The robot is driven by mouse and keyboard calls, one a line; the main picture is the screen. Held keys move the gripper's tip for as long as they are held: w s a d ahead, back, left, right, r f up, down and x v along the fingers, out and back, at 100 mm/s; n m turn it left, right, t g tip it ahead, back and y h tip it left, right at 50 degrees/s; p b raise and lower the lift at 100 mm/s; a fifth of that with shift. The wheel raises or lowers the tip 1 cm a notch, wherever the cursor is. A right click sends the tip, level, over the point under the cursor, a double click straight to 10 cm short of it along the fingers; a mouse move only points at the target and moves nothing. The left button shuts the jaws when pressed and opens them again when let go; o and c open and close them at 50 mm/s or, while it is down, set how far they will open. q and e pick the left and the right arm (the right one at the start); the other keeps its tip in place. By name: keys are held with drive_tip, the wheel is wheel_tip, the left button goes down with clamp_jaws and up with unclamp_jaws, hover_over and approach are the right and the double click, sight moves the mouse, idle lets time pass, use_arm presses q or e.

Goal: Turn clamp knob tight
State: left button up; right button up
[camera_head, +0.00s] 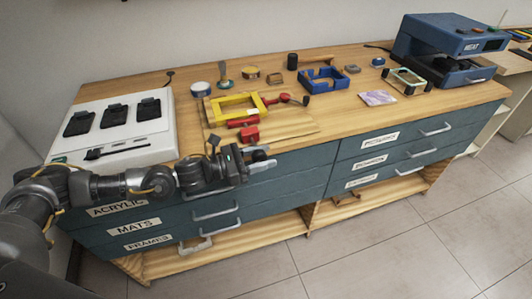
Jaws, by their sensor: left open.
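A red clamp (250,134) sits at the front of a wooden board (290,125) on the workbench. A yellow frame (234,106) lies on the board behind it. Another red part (285,98) with a dark end sticks out to the right of the yellow frame. Which of these red parts carries the knob is too small to tell. My left gripper (260,159) is open, at the bench's front edge, just in front of and below the red clamp in the picture. It appears apart from the clamp and empty. My right gripper is out of view.
A white panel with black pads (145,159) lies at the left. A blue tray (323,80), small tins and a purple patterned card (377,97) lie behind and right. A blue heat press (447,45) stands at the far right. Drawer handles (215,212) project below.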

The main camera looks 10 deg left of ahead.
use_arm(q)
drive_tip(key=shift+w+d, duration=0.2)
drive_tip(key=shift+d, duration=0.2)
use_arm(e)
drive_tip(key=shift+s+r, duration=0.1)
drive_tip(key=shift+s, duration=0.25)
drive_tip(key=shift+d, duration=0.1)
